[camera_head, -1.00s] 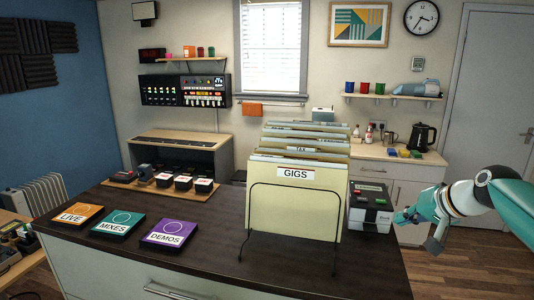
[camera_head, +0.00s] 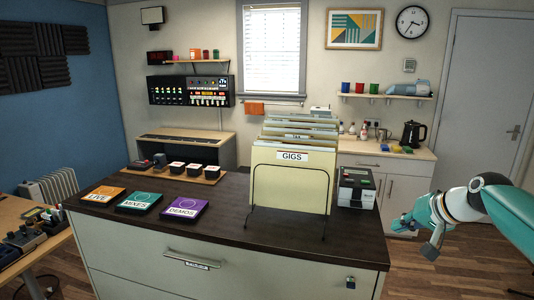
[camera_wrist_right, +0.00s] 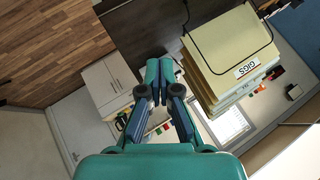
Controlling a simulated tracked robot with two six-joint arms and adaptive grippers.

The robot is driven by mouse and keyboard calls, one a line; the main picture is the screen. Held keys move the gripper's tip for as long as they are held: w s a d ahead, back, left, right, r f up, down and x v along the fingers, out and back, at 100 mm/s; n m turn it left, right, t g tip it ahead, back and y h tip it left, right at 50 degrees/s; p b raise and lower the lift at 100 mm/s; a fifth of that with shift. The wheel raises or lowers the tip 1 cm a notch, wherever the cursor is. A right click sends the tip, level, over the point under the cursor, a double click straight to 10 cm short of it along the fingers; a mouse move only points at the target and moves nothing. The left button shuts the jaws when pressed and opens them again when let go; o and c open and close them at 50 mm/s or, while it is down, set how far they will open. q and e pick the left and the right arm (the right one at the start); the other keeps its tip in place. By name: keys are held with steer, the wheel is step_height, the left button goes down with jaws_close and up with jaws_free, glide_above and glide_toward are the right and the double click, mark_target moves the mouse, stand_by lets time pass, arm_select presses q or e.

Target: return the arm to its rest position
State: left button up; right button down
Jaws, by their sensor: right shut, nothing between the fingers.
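My right gripper (camera_head: 404,224) is at the right of the head view, on an arm that comes in from the right edge. It is off the right side of the dark-topped cabinet (camera_head: 250,226), over the wooden floor. In the right wrist view its fingers (camera_wrist_right: 159,70) are together, with nothing between them. It touches nothing that I can see. My left gripper is not in view.
A wire rack holding folders (camera_head: 291,190) stands on the cabinet, beside a grey box (camera_head: 357,188). Flat LIVE (camera_head: 103,195), MIXES (camera_head: 140,202) and DEMOS (camera_head: 184,209) cases lie at the left. Floor (camera_head: 440,275) right of the cabinet is clear.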

steer(key=s+a+f+g, duration=0.2)
steer(key=s+a+f, duration=0.1)
steer(key=f, duration=0.7)
steer(key=s+a+f+g+y, duration=0.15)
steer(key=a+f, duration=0.25)
steer(key=f, duration=0.6)
steer(key=s+a+f+g+h, duration=0.1)
steer(key=s+a+f+g, duration=0.2)
steer(key=f, duration=0.7)
steer(key=s+a+f+n, duration=0.1)
steer(key=s+a+f, duration=0.2)
steer(key=s+f, duration=0.2)
steer(key=s+a+f, duration=0.3)
steer(key=s+f, duration=0.3)
steer(key=s, duration=0.6)
steer(key=s+a+f+n+g, duration=0.1)
steer(key=s+a+f, duration=0.2)
steer(key=s+f, duration=0.3)
steer(key=shift+s+n, duration=0.3)
steer(key=shift+s, duration=0.95)
steer(key=shift+s+f, duration=0.1)
